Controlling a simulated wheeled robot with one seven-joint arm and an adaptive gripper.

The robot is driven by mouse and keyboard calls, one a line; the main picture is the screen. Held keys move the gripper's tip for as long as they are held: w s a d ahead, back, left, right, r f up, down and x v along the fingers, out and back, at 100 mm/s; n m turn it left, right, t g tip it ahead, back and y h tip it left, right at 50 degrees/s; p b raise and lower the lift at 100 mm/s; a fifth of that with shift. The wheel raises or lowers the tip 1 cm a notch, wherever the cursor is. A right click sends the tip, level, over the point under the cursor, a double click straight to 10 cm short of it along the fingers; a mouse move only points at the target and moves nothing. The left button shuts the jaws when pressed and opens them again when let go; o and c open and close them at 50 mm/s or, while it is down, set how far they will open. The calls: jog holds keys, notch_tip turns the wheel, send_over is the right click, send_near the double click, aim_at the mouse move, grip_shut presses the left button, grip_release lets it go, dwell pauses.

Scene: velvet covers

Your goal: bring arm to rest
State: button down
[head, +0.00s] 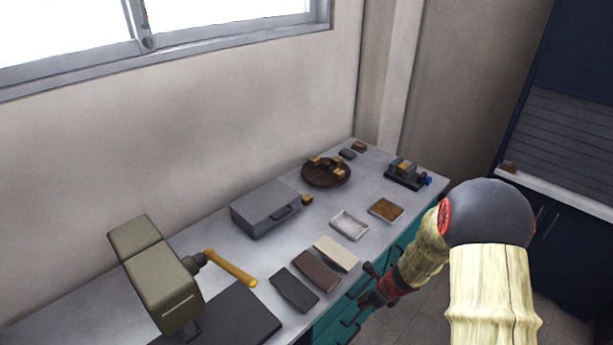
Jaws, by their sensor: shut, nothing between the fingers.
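My gripper (367,287) is dark, at the end of my arm, in the lower right middle of the head view. It hangs in front of the counter's teal drawer side, near the front edge. It is shut with nothing seen in it; its fingertips are small and dark against the drawers. My arm comes in from the lower right and bends at a large dark joint.
The grey counter (230,270) holds a green machine with an orange handle (231,268), a grey box (264,208), several flat slabs, two shallow trays, a round brown dish (326,174) and a small dark fixture (407,174). A window is above; dark cabinets (560,230) stand right, with open floor between.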

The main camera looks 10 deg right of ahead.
jog(key=s+a+r+n+g+y, duration=0.25)
jog(key=s+a+r+n, duration=0.5)
jog(key=n, duration=0.65)
jog(key=s+r+n+t+h, duration=0.1)
jog(key=s+r+n, duration=0.4)
jog(key=r, duration=0.5)
jog(key=s+r+n+t+h, duration=0.2)
jog(key=s+r+n, duration=0.3)
jog(key=r, duration=0.5)
jog(key=s+r+n+t+h, duration=0.1)
jog(key=s+r+n, duration=0.3)
jog(key=r, duration=0.6)
jog(key=shift+s+a+r+n+h, duration=0.3)
jog(key=shift+s+r+n+h, duration=0.1)
jog(key=shift+s+h, duration=0.25)
jog(key=c, duration=2.4)
grip_release()
jog(key=shift+t, duration=0.25)
